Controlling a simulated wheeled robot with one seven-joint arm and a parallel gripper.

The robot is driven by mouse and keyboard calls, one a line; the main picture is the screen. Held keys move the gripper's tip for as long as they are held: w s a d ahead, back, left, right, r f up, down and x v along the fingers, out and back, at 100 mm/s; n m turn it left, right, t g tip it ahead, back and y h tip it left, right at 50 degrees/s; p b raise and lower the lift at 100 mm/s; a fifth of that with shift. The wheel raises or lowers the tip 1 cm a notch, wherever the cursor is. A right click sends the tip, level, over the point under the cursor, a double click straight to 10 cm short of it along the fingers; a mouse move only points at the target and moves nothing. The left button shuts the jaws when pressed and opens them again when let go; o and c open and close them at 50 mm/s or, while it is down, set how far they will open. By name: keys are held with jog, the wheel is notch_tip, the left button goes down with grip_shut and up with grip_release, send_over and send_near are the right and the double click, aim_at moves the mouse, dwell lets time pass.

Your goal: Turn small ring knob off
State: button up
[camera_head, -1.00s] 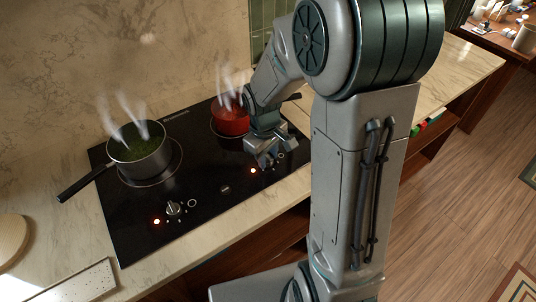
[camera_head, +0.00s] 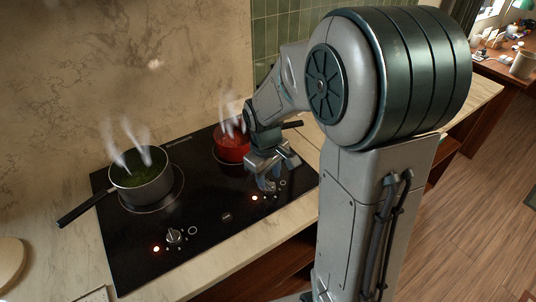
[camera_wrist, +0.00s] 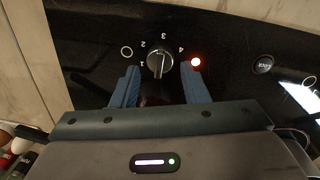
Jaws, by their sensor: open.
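The small ring knob (camera_wrist: 160,61) is a round dark knob with a light pointer bar, amid the numerals 1 to 4. In the wrist view my gripper (camera_wrist: 159,70) is open, with one blue fingertip on each side of the knob; I cannot tell whether they touch it. In the head view my gripper (camera_head: 268,184) is low over the cooktop's front right and hides most of this knob. A steaming red pot (camera_head: 232,148) stands behind it.
The black cooktop (camera_head: 135,255) also holds a steaming pot of green food (camera_head: 142,184), its handle pointing left. The marble wall (camera_head: 120,60) rises behind.

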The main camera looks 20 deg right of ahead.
notch_tip(320, 180, up, 11)
jog(key=shift+s+a+f, duration=0.15)
jog(key=shift+a, duration=0.2)
dwell(0.3)
jog(key=s+d+m+t, duration=0.1)
jog(key=s+m, duration=0.5)
jog(key=s, duration=0.8)
jog(key=shift+f+t+y, duration=0.3)
jog(key=shift+f+t, duration=0.15)
jog(key=shift+t, duration=0.45)
